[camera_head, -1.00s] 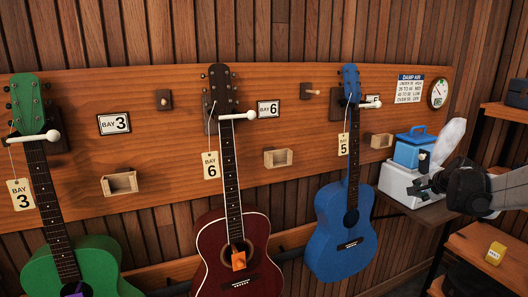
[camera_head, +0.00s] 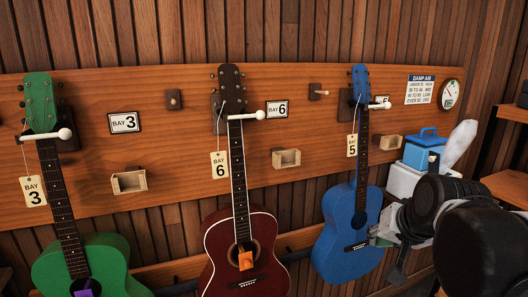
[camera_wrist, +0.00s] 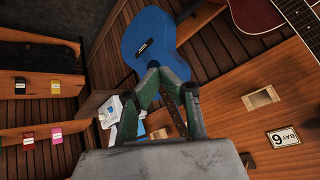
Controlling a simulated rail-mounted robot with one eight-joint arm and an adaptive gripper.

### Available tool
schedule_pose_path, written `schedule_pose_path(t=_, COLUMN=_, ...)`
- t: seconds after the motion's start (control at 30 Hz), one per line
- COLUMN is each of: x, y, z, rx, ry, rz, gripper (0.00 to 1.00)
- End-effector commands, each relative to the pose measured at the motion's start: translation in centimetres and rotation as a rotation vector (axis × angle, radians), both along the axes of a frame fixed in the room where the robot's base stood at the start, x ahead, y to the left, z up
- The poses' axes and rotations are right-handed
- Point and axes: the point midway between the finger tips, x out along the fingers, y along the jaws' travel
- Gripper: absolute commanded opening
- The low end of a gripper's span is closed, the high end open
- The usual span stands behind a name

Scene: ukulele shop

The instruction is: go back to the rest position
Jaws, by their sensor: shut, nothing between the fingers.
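My gripper (camera_head: 382,234) is at the end of my arm at the right of the head view, in front of the blue guitar's (camera_head: 345,232) lower right side. The arm partly hides it there. In the wrist view my gripper (camera_wrist: 166,76) is shut, with nothing between the fingers. The blue guitar (camera_wrist: 148,42) shows behind the fingertips in the wrist view; I cannot tell how large the gap is.
A dark red guitar (camera_head: 220,246) and a green guitar (camera_head: 55,273) hang on the wooden board (camera_head: 190,170). A white box (camera_head: 400,182) with a blue container (camera_head: 424,150) stands behind my arm. A shelf (camera_head: 507,187) is at the right.

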Motion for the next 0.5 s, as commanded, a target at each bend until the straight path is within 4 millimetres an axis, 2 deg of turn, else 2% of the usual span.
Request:
schedule_pose_path(t=0.03, x=-1.7, y=1.0, z=-0.5, rx=-0.028, ry=0.007, rz=0.037, gripper=0.0)
schedule_pose_path(t=0.1, x=-3.8, y=1.9, z=-1.2, rx=-0.064, ry=0.019, rz=0.084, gripper=0.0)
schedule_pose_path(t=0.3, x=-9.1, y=3.9, z=-3.5, rx=-0.163, ry=0.045, rz=0.206, gripper=0.0)
schedule_pose_path(t=0.5, x=-11.8, y=4.6, z=-5.0, rx=-0.219, ry=0.06, rz=0.272, gripper=0.0)
